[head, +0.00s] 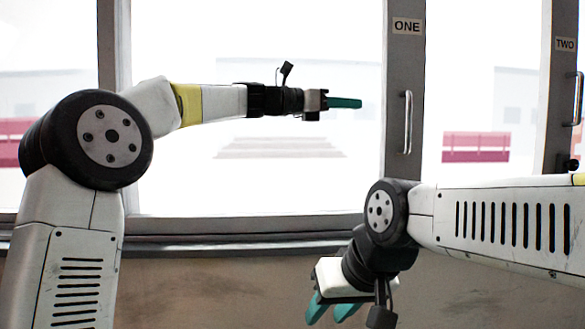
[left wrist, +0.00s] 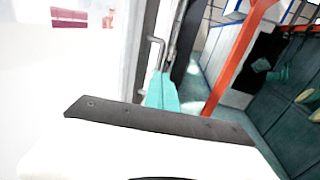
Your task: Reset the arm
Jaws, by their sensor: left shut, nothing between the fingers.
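My left arm reaches across from the left in the head view. Its gripper (head: 345,103) has teal fingers pointing right, shut with nothing between them. The fingers also show together in the left wrist view (left wrist: 162,92). My right arm comes in from the right, and its gripper (head: 332,309) hangs low near the bottom edge. Its two teal fingers point down and stand apart, with nothing seen between them. The fingertips lie close to the picture's bottom edge.
A grey-framed glass front lies ahead, with a door frame labelled ONE (head: 407,27) and another labelled TWO (head: 565,44). A vertical handle (head: 407,122) stands right of my left fingers. The left wrist view shows an orange post (left wrist: 238,58) and a dark teal panel (left wrist: 290,100).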

